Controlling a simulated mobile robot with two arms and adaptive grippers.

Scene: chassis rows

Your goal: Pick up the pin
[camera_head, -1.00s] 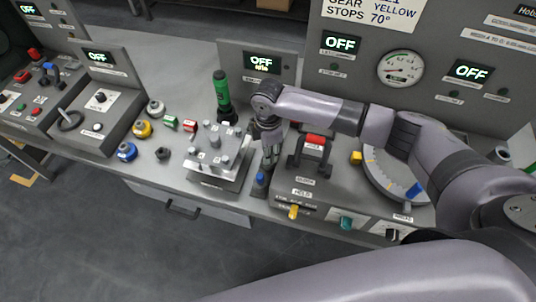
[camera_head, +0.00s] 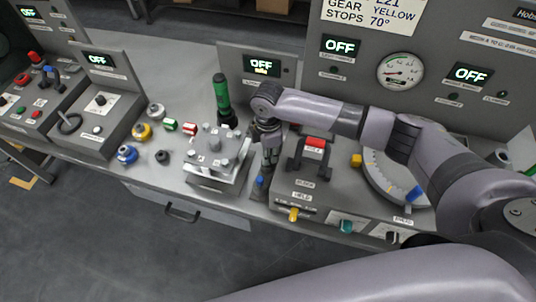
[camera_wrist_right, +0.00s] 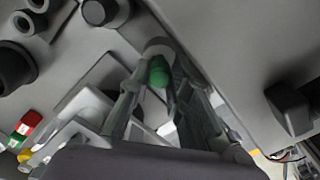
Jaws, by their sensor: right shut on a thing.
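My right gripper (camera_head: 268,160) reaches down at the bench, between the grey fixture block with several posts (camera_head: 217,155) and the console with a red-topped handle. In the right wrist view the two fingers (camera_wrist_right: 160,82) are closed around a small green rounded piece, which I take to be the pin (camera_wrist_right: 159,72). A pale round part is just beyond it. The fingers hide much of the pin, and I cannot make it out in the head view. I cannot tell whether it is clear of the bench. My left gripper is out of view.
A tall green-handled tool (camera_head: 222,98) stands behind the fixture block. A blue-topped part (camera_head: 260,182) is close to the right gripper. The red-topped handle (camera_head: 315,143) rises close on its right. Several coloured knobs, such as a yellow one (camera_head: 142,131), lie to the left.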

